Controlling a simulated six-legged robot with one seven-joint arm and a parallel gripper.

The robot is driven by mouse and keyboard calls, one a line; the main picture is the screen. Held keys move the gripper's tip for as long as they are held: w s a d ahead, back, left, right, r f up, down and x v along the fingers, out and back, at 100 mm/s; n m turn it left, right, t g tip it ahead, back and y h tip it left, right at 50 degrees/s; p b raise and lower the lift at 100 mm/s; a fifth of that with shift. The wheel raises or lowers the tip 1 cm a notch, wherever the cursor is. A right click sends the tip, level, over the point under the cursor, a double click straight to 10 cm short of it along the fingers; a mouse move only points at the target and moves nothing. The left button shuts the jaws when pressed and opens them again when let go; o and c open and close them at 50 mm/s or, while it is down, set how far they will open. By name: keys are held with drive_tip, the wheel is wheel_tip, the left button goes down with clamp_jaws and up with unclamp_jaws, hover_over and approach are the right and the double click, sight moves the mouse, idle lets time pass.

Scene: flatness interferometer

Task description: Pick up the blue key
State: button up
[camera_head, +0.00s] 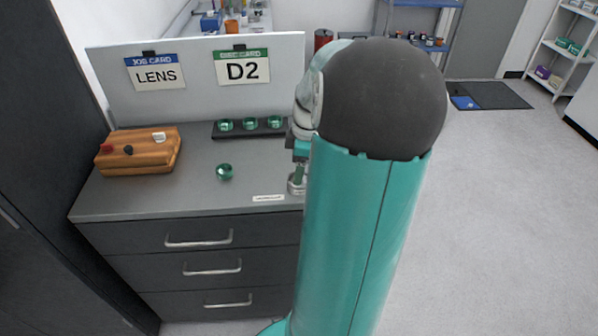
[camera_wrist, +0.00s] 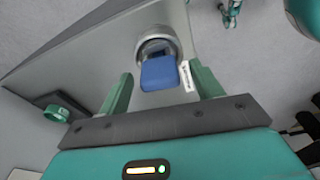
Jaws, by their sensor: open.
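The blue key (camera_wrist: 160,76) shows in the wrist view, its flat blue head toward the camera, at a round grey metal holder (camera_wrist: 173,38). My gripper (camera_wrist: 160,70) is open, with one green finger on each side of the key's head. A gap shows between the key and each finger, and neither visibly touches it. In the head view my arm covers most of the gripper, and I cannot make out the key there. The round holder (camera_head: 296,188) shows partly beside my arm at the counter's right.
A small white label (camera_wrist: 186,76) lies beside the holder. On the grey counter (camera_head: 190,198) are a loose green lens (camera_head: 224,172), a dark rack (camera_head: 262,133) with several lenses, and a wooden block (camera_head: 140,155) with knobs. A board (camera_head: 200,98) with two cards stands behind.

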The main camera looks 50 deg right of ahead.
drive_tip(key=shift+c, duration=0.4)
drive_tip(key=c, duration=1)
drive_tip(key=shift+r, duration=0.2)
